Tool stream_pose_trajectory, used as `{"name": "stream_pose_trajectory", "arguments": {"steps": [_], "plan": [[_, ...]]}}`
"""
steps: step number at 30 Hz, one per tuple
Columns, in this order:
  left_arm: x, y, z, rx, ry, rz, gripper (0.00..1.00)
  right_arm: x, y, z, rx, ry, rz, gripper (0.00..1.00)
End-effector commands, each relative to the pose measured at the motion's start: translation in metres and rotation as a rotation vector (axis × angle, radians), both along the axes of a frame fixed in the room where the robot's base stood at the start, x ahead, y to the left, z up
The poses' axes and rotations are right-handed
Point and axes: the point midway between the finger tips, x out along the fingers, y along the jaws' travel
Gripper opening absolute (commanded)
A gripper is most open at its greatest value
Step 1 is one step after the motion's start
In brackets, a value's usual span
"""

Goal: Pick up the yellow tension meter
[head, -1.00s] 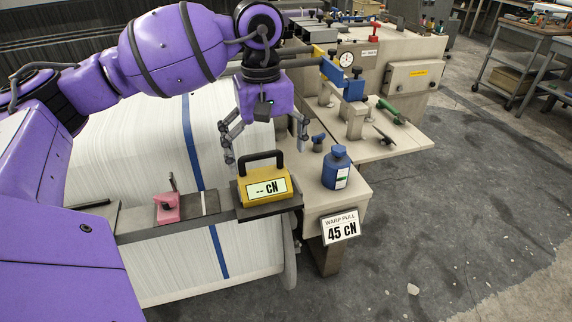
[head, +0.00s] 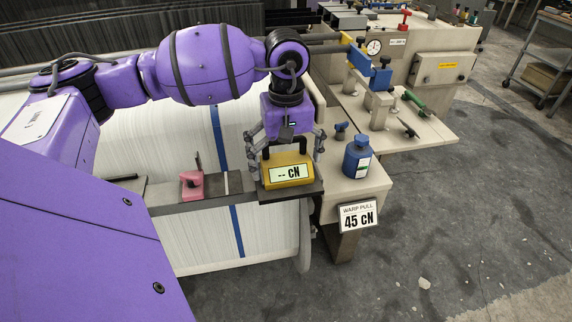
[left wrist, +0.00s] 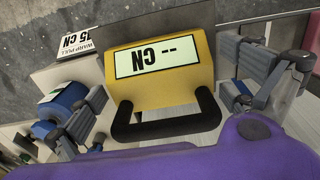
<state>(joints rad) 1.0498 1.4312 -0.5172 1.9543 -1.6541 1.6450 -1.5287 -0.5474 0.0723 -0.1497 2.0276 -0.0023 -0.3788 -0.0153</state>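The yellow tension meter (head: 287,171) with a black loop handle stands on a dark plate (head: 292,192) at the end of the rail. Its display reads "-- cN". It also shows upside down in the left wrist view (left wrist: 160,58), handle toward me. My left gripper (head: 286,152) is above and behind the meter, pointing down, with its fingers spread on either side of the handle. In the left wrist view the fingers (left wrist: 178,100) stand apart, with visible gaps to the handle, and hold nothing. My right gripper is not in view.
A blue bottle (head: 357,157) stands just right of the meter, near one finger. A "WARP PULL 45 cN" sign (head: 358,216) hangs at the front edge. A pink block (head: 191,185) sits left on the rail. White warp threads (head: 150,150) lie behind.

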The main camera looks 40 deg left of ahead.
Motion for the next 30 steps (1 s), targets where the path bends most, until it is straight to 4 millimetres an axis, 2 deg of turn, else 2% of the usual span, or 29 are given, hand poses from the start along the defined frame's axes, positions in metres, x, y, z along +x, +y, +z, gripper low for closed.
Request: {"name": "stream_pose_trajectory", "arguments": {"steps": [1,12,23,29,30], "plan": [[0.000,0.000,0.000,0.000,0.000,0.000,0.92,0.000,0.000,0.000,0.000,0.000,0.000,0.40],[0.000,0.000,0.001,-0.001,-0.002,0.000,0.46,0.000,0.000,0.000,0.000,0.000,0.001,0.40],[0.001,0.000,0.008,0.000,-0.004,0.000,0.46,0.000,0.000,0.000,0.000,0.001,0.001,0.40],[0.001,0.000,0.033,0.000,-0.006,0.000,0.46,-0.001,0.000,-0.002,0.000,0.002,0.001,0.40],[-0.004,-0.003,0.039,0.001,-0.005,-0.003,0.46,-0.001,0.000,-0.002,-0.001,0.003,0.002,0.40]]}}
